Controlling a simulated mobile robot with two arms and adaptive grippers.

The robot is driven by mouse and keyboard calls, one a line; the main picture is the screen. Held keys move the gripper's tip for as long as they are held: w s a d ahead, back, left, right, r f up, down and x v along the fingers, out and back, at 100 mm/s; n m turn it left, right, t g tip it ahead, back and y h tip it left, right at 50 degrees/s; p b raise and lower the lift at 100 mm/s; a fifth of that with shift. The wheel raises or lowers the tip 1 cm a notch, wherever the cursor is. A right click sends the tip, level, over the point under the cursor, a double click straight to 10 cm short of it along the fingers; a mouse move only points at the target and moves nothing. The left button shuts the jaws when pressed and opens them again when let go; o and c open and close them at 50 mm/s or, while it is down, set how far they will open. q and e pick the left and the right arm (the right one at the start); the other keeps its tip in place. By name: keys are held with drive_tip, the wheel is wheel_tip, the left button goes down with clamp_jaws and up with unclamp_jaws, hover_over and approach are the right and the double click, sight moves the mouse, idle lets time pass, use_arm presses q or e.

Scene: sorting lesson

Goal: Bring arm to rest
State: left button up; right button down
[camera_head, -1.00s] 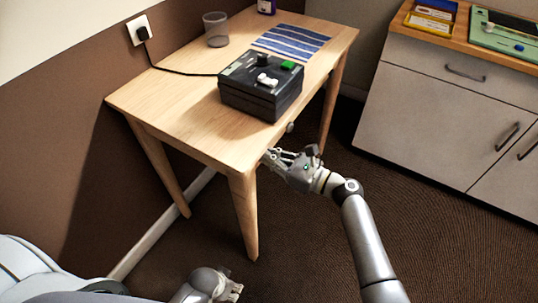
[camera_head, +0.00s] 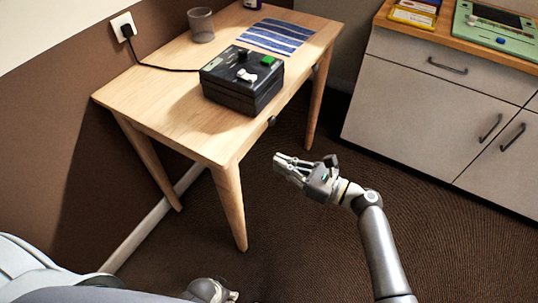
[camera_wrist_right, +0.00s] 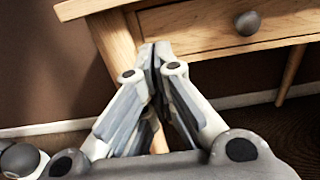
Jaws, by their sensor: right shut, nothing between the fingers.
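My right gripper (camera_head: 280,162) is shut and empty. It hangs over the dark floor, in front of and to the right of the wooden table, clear of it. In the right wrist view its two fingers (camera_wrist_right: 154,55) meet at the tips, with the table's leg and front behind them. My left gripper (camera_head: 228,295) shows only in part at the bottom edge of the head view; its fingers are too small and cut off to read.
The wooden table (camera_head: 150,105) bears a black box (camera_head: 243,85) with a white piece and a green piece on top, a cup (camera_head: 201,25) and a striped blue cloth (camera_head: 274,38). A grey cabinet (camera_head: 430,110) stands at right. A drawer knob (camera_wrist_right: 247,23) shows. The floor between is free.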

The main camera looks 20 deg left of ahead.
use_arm(q)
drive_tip(key=shift+s+f, duration=0.3)
use_arm(e)
drive_tip(key=shift+v, duration=1.85)
